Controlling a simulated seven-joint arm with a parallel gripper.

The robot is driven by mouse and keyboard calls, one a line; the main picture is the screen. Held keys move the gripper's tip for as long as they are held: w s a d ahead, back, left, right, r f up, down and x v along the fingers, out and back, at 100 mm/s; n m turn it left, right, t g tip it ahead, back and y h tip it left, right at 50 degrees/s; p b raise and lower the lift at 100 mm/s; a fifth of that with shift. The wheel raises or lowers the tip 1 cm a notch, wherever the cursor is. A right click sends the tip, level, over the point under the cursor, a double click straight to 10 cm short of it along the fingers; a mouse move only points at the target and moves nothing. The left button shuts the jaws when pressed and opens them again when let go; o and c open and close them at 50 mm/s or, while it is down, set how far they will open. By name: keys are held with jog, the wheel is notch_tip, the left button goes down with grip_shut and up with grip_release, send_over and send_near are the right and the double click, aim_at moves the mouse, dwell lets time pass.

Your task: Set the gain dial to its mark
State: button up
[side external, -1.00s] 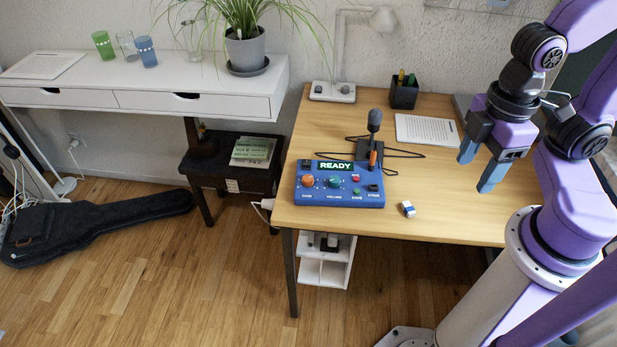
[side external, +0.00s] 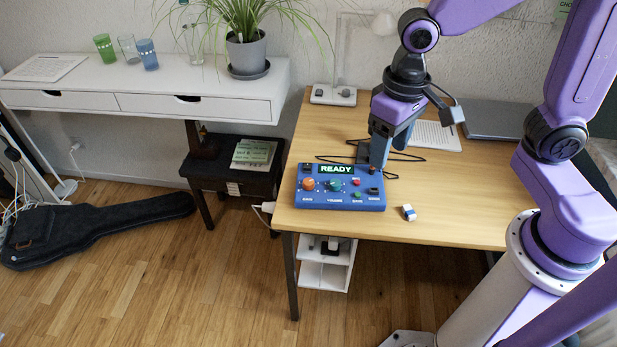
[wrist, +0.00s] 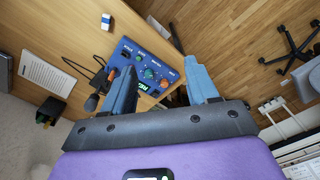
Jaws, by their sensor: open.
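A blue control box (side external: 340,203) sits near the front left of the wooden desk, its display reading READY. The orange gain dial (side external: 309,184) is at the box's left, beside the teal volume dial (side external: 334,185). The dial's mark is too small to make out. My gripper (side external: 375,155) is open and empty, above and behind the box's right side, apart from the dial. In the wrist view the box shows between and beyond my fingers (wrist: 158,68), with the orange dial (wrist: 164,83) nearer the right finger.
A small blue-and-white block (side external: 408,212) lies right of the box. A dark microphone (wrist: 92,102) with a cable stands behind the box, mostly hidden by my gripper in the side view. Paper (side external: 436,136) and a laptop (side external: 495,118) lie farther back. The desk's front right is clear.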

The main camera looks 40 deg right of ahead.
jog(key=w+a+f+m, duration=0.1)
jog(key=w+f+m, duration=0.1)
jog(key=w+m, duration=0.35)
jog(key=w+a+f+m, duration=0.2)
jog(key=w+m, duration=0.3)
jog(key=w, duration=0.2)
jog(key=m, duration=0.8)
send_near(309, 181)
notch_tip(309, 181, down, 9)
jog(key=shift+w+a+r, duration=0.1)
jog(key=shift+a+r, duration=0.05)
jog(key=c, duration=1)
jog(key=shift+c, duration=0.2)
